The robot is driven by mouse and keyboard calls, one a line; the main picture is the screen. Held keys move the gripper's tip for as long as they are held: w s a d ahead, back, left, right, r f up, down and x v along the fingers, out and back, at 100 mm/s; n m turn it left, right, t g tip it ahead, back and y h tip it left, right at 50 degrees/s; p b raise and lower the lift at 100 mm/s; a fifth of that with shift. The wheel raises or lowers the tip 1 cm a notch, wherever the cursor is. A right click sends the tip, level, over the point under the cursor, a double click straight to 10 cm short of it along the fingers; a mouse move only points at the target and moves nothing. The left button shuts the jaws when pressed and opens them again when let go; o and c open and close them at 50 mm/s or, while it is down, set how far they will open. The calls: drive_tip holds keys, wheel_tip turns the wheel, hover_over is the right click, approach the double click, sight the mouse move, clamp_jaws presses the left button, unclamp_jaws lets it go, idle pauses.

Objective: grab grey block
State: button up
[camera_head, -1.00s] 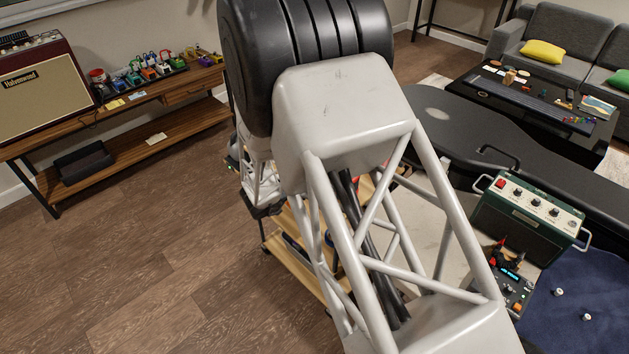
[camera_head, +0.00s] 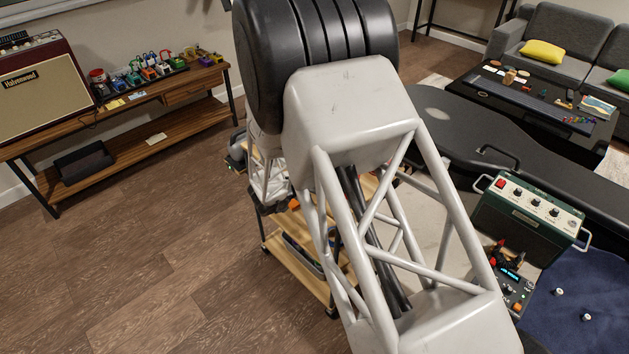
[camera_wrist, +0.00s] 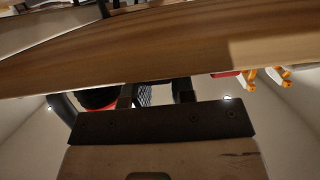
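My gripper (camera_wrist: 157,93) shows in the wrist view as two dark finger-like parts standing apart beyond a dark plate. It looks open, and I see no block held between them. A wooden board edge crosses in front and hides the fingertips.
A wooden shelf cart (camera_head: 295,262) stands behind my arm. A black guitar case (camera_head: 545,165) and a green amplifier (camera_head: 527,215) are at right. A wooden bench (camera_head: 150,140) stands at left. The brown floor (camera_head: 170,245) at left is clear.

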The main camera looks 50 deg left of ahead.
clamp_jaws()
drive_tip(key=shift+r, duration=0.1)
wheel_tip(320, 180, up, 10)
idle(0.6)
